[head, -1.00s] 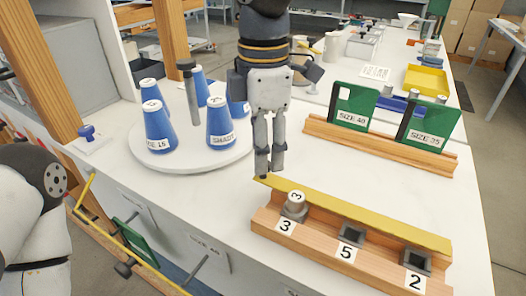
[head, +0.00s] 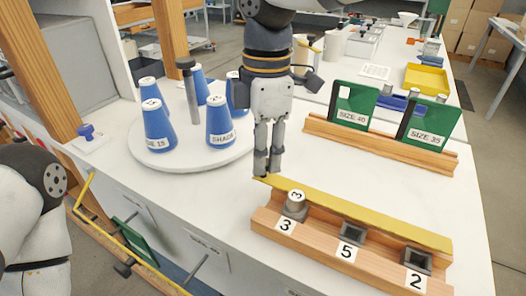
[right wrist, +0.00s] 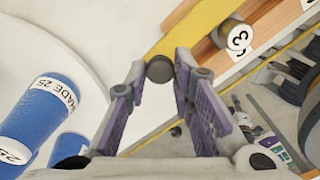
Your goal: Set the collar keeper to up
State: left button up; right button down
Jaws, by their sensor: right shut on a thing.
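The collar keeper (head: 355,214) appears to be the long yellow bar along the top back edge of the wooden collar block (head: 330,262). It lies down along the block. Its left end has a small dark round knob (head: 260,178), which also shows in the right wrist view (right wrist: 160,69). My right gripper (head: 266,172) points down at that end, its fingers shut on the knob. In the right wrist view the yellow bar (right wrist: 200,27) runs up and right from the knob. My left gripper is out of view; only part of my left arm shows.
A grey collar (head: 295,206) marked 3 sits in the block's left socket; sockets 5 and 2 look empty. A round white turntable (head: 165,160) with blue cones stands left of my right gripper. Green size plates (head: 428,122) stand in a wooden rack behind.

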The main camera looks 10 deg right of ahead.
jog(key=g, duration=0.1)
jog(key=w+g+y+b, duration=0.1)
jog(key=d+y, duration=0.1)
jog(key=shift+w+f+g+b, duration=0.2)
jog(key=shift+f+g+b, duration=0.05)
jog(key=shift+g+b, duration=0.15)
jog(key=shift+w+d+g+y+b, duration=0.25)
jog(key=shift+w+g+y+b, duration=0.15)
jog(key=shift+g+y+b, duration=0.35)
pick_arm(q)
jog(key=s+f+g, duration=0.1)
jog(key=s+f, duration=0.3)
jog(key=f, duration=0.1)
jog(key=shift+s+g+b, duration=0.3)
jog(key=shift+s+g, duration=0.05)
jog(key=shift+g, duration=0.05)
pick_arm(e)
jog(key=shift+w+d+r+g, duration=0.1)
jog(key=shift+d+g, duration=0.05)
jog(key=shift+g, duration=0.3)
jog(key=c, duration=1.4)
grip_release()
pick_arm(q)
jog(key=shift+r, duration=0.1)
pick_arm(e)
jog(key=shift+o, duration=0.2)
jog(key=shift+r, duration=0.1)
